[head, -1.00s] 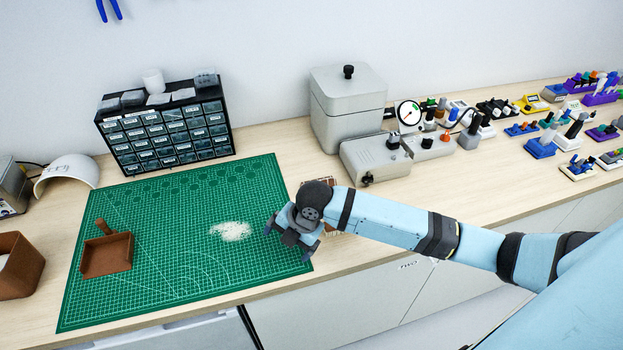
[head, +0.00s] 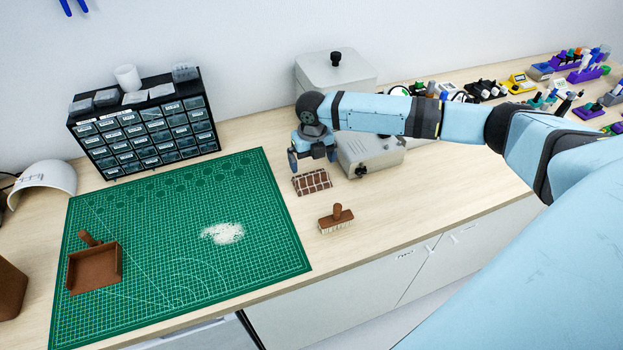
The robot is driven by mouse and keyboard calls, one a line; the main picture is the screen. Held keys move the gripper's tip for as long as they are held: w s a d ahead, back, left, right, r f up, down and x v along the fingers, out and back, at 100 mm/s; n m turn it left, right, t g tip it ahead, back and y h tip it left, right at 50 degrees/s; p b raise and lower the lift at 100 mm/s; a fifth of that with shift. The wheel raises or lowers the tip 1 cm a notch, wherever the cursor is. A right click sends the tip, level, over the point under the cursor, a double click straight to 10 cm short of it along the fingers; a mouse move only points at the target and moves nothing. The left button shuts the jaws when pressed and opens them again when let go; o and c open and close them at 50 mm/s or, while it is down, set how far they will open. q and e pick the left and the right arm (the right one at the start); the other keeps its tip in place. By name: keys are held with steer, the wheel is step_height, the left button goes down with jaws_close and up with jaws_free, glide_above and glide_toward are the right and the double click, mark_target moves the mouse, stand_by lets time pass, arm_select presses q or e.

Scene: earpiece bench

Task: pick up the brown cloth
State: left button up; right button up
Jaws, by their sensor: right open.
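The brown cloth (head: 312,182) lies folded on the wooden bench, just right of the green mat. It is brown with a pale grid pattern. My right gripper (head: 313,166) is open above the cloth's far edge, with its fingers pointing down. I cannot tell how high the fingertips are above the cloth. Nothing shows between the fingers. My left gripper is not in view.
A brown brush (head: 337,219) stands in front of the cloth. The green cutting mat (head: 150,230) holds a white powder pile (head: 224,233) and a brown dustpan (head: 95,267). A grey device (head: 372,155) stands close right of my gripper. A drawer cabinet (head: 145,130) stands behind the mat.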

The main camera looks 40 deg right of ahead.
mark_target(313, 177)
steer(key=shift+f, duration=0.75)
step_height(313, 177, down, 4)
steer(key=shift+s+f+p, duration=0.1)
steer(key=shift+s+p, duration=0.05)
steer(key=shift+p, duration=0.6)
steer(key=shift+f, duration=0.55)
steer(key=c, duration=0.5)
